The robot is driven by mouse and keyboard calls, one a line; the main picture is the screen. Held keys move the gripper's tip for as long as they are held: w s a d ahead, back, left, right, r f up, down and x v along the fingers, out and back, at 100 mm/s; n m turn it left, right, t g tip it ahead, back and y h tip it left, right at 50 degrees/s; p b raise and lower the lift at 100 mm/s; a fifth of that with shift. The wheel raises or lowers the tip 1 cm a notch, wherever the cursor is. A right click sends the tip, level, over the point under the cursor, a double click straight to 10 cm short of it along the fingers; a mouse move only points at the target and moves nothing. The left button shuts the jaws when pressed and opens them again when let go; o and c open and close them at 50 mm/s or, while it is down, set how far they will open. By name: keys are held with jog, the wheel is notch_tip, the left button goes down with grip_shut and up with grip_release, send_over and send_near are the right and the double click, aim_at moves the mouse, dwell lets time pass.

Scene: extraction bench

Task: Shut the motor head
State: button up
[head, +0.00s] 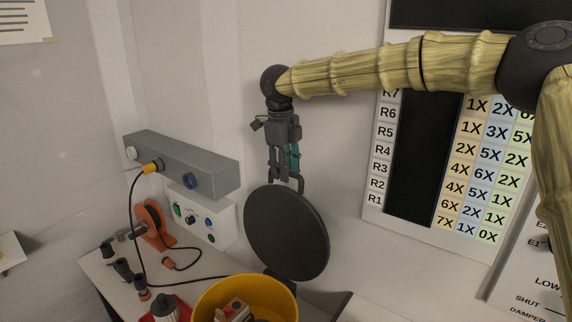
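I cannot tell for sure which part is the motor head. A large dark round disc (286,234) stands steeply tilted in the middle of the head view, above the bench, with its flat face toward me. My gripper (286,182) hangs down from the arm with its fingertips at the disc's top edge. The fingers look spread with a gap between them. I cannot tell whether they touch the disc. A teal patch (294,157) shows at the fingers; I cannot tell what it belongs to. What lies behind the disc is hidden.
A yellow bucket (203,303) with items inside stands in front of the disc. An orange reel-like device (152,222), a white control box (199,216), a grey wall housing (182,163), a black cable and small dark fittings (122,268) are at left. A multiplier chart (382,205) is at right.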

jog(key=shift+w+d, duration=0.15)
jog(key=shift+w, duration=0.4)
jog(key=s+r, duration=0.1)
jog(key=s, duration=0.1)
jog(key=s+r, duration=0.1)
jog(key=s, duration=0.1)
jog(key=shift+r, duration=0.15)
grip_shut()
jog(key=shift+s, duration=0.15)
jog(key=c, duration=0.7)
grip_release()
jog(key=shift+w+a+f, duration=0.2)
jog(key=shift+w+f, duration=0.55)
jog(key=shift+w, duration=0.2)
jog(key=shift+c, duration=0.2)
jog(key=o, duration=0.7)
jog(key=shift+s, duration=0.25)
jog(key=shift+c, duration=0.2)
jog(key=shift+o, duration=0.4)
jog(key=shift+w+d+f, duration=0.15)
jog(key=shift+w+d, duration=0.1)
jog(key=shift+w, duration=0.1)
jog(key=shift+s+a+r, duration=0.15)
jog(key=shift+a+r, duration=0.1)
jog(key=shift+r, duration=0.2)
notch_tip(320, 180, up, 11)
jog(key=s, duration=0.1)
jog(key=shift+a+r, duration=0.15)
jog(key=shift+r, duration=0.05)
